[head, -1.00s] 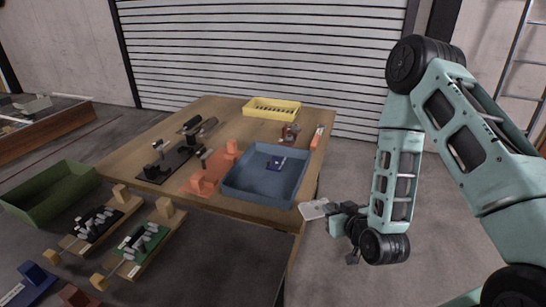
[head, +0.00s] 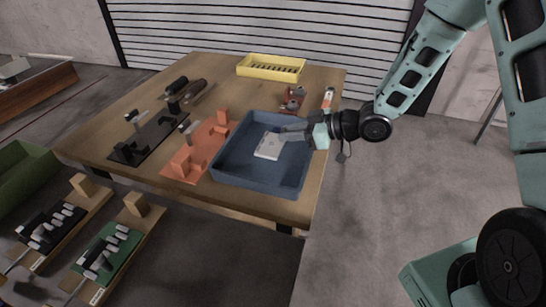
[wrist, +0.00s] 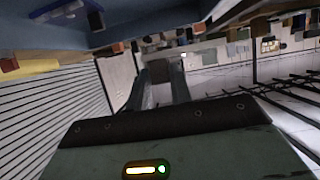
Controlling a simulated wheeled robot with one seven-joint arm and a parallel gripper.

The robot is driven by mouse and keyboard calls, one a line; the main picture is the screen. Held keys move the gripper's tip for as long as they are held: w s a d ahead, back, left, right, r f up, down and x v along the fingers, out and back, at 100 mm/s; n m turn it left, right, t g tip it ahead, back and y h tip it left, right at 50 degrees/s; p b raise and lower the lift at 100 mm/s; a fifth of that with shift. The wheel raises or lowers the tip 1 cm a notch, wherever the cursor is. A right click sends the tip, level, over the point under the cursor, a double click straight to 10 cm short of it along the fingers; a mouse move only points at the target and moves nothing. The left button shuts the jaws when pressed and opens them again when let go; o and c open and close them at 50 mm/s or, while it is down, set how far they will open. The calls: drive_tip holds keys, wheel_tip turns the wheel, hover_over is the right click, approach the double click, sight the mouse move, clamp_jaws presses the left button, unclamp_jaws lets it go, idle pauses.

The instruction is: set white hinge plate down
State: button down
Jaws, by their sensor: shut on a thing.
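The white hinge plate (head: 269,146) shows in the head view within the outline of the blue tray (head: 232,177) on the wooden table. My gripper (head: 286,134) reaches in over the tray's right wall and is shut on the plate's right side. I cannot tell whether the plate touches the tray floor or is held just above it. In the wrist view the two fingers (wrist: 160,88) show, but I cannot make out the plate with certainty. The blue tray wall fills the top left of that view.
A small blue part lies in the tray, mostly hidden behind the plate and gripper. An orange fixture (head: 187,163) stands left of the tray, with a black fixture (head: 136,146) beyond it. A yellow tray (head: 249,71) and a red part (head: 291,100) are farther back.

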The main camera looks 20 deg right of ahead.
sight(289, 170)
wheel_tip(289, 170, down, 10)
drive_tip(key=shift+r+p, duration=0.1)
drive_tip(key=shift+p, duration=0.2)
idle(0.3)
